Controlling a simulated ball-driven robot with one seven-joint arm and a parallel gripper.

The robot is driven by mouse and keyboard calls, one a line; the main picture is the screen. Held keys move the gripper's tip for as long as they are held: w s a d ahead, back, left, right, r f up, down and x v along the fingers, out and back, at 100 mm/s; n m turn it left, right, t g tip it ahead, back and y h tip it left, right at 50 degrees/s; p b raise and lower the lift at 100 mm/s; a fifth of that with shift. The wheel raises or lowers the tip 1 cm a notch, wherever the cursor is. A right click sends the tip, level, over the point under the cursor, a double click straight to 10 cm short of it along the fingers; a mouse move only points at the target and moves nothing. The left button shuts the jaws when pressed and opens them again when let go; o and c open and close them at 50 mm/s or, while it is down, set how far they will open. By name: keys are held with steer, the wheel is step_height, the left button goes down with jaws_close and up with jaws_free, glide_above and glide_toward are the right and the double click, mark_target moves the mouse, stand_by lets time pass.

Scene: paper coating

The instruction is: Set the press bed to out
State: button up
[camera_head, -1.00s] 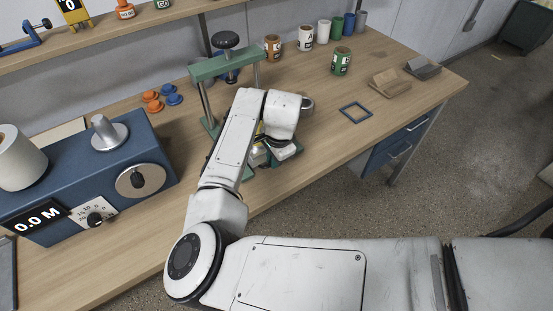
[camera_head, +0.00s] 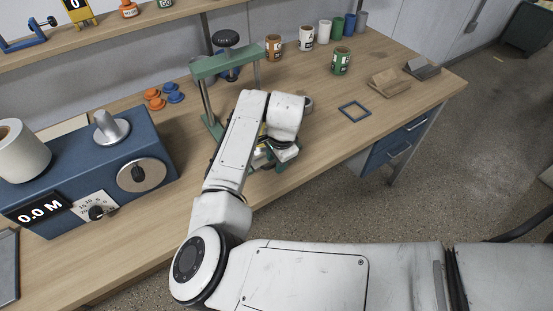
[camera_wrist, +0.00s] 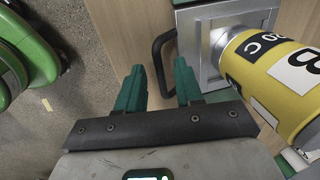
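The press (camera_head: 226,62) has a green frame with a black knob on top and stands on the bench. Its bed is mostly hidden behind my arm in the head view. In the wrist view the bed shows as a grey metal plate (camera_wrist: 205,72) with a black loop handle (camera_wrist: 158,52) on its left edge.
A blue machine (camera_head: 85,170) with dials and a paper roll stands at left. Orange and blue pieces lie behind it. The floor beyond the front edge is open.

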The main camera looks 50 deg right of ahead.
step_height(320, 180, up, 11)
steer(key=s+b, duration=0.1)
steer(key=s, duration=0.1)
steer(key=shift+a+f, duration=0.2)
steer(key=shift+a, duration=0.05)
stand_by(0.6)
steer(key=s+d+r+n+h, duration=0.2)
steer(key=s+d+n+h, duration=0.25)
steer(key=d, duration=0.55)
steer(key=s+a+f+n+g+y, duration=0.1)
steer(key=s+a+f+n+y, duration=0.4)
steer(key=s+a+f+n, duration=1.1)
steer(key=s+a+f, duration=0.2)
steer(key=a+f, duration=0.1)
steer(key=a, duration=0.1)
steer(key=shift+a, duration=0.2)
steer(key=shift+s+r, duration=0.1)
stand_by(0.5)
